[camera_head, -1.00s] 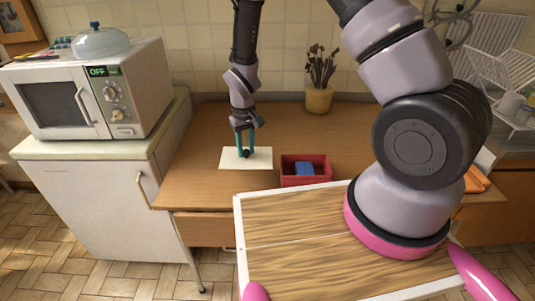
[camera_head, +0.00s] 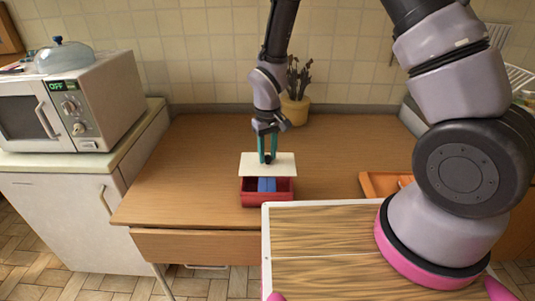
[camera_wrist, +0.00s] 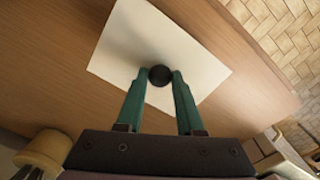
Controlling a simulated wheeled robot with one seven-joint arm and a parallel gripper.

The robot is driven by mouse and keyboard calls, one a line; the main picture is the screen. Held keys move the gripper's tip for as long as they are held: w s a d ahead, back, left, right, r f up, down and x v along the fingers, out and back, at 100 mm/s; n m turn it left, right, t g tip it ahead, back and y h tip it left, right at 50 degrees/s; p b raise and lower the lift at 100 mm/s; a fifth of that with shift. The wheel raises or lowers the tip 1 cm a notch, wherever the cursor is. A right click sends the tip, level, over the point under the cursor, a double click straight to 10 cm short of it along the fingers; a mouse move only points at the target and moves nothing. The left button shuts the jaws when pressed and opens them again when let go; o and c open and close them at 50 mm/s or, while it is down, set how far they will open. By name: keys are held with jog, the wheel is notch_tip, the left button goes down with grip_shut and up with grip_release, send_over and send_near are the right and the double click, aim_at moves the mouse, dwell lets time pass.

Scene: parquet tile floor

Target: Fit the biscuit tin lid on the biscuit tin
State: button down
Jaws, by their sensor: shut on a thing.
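The biscuit tin lid is a flat cream rectangle (camera_head: 250,166) with a dark round knob. My gripper (camera_head: 268,161) is shut on that knob and points down. In the wrist view the knob sits between the teal fingertips (camera_wrist: 160,76), with the pale lid (camera_wrist: 140,45) spread out around it. The biscuit tin is a red open box (camera_head: 252,197) with blue contents (camera_head: 267,184) inside. In the head view the lid overlaps the back part of the tin, and the front of the opening shows. I cannot tell how high the lid is above the tin. The tin is hidden in the wrist view.
The wooden table (camera_head: 190,170) has free room left of the tin. An orange tray (camera_head: 379,185) lies to the right. A yellow plant pot (camera_head: 295,109) stands at the back. A microwave (camera_head: 70,105) stands on a cabinet at the left.

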aim_at(267, 167)
jog(key=shift+a+f, duration=0.1)
jog(key=shift+f, duration=2.65)
jog(key=shift+f, duration=0.2)
jog(key=shift+f, duration=0.35)
jog(key=shift+f, duration=0.1)
jog(key=shift+c, duration=2.3)
grip_release()
